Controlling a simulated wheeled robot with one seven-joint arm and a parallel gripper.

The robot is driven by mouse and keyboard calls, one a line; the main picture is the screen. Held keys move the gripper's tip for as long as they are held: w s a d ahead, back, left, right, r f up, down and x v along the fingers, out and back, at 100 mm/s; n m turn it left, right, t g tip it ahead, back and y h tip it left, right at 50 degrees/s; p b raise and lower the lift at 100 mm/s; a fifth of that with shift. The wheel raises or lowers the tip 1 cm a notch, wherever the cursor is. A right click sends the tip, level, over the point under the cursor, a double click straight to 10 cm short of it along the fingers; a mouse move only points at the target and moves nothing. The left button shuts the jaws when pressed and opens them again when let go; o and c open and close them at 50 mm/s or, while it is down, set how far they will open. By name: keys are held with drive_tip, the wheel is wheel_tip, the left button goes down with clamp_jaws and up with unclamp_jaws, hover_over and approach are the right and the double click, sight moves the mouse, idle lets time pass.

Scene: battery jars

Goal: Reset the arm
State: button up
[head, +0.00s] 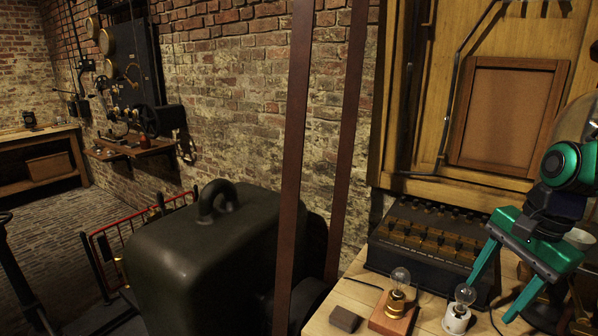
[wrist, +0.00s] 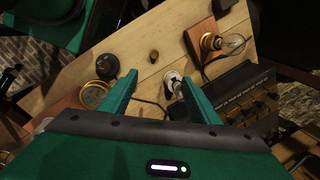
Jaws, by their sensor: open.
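My gripper (head: 490,301) is at the right of the head view, tilted downward over the bench, with its two green fingers apart. In the wrist view my gripper (wrist: 158,76) is also spread, with no object held between the fingers. A bulb in a white holder (head: 457,319) stands on the bench near the fingers. In the wrist view this white holder (wrist: 172,78) shows close to the right fingertip; I cannot tell whether they touch. A bulb in a brass holder (head: 396,301) stands on a wooden block to its left.
The wooden bench (head: 352,295) carries a dark block (head: 345,319) and a dark box with a row of terminals (head: 430,236). The wrist view shows a black round fitting (wrist: 107,67) and a brass-rimmed dial (wrist: 94,95). A large dark machine (head: 205,260) stands left of the bench.

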drive_tip(key=s+d+f+n, duration=0.2)
drive_tip(key=s+n, duration=0.2)
drive_tip(key=s, duration=0.2)
drive_tip(key=s+d+f+n+g+h, duration=0.1)
drive_tip(key=s+d+f+n, duration=0.1)
drive_tip(key=s, duration=0.5)
drive_tip(key=shift+s+d+f+n+g, duration=0.25)
drive_tip(key=shift+d+n, duration=0.3)
drive_tip(key=shift+n, duration=0.35)
drive_tip(key=shift+w, duration=0.1)
drive_tip(key=shift+w+f, duration=0.25)
drive_tip(key=shift+w, duration=0.35)
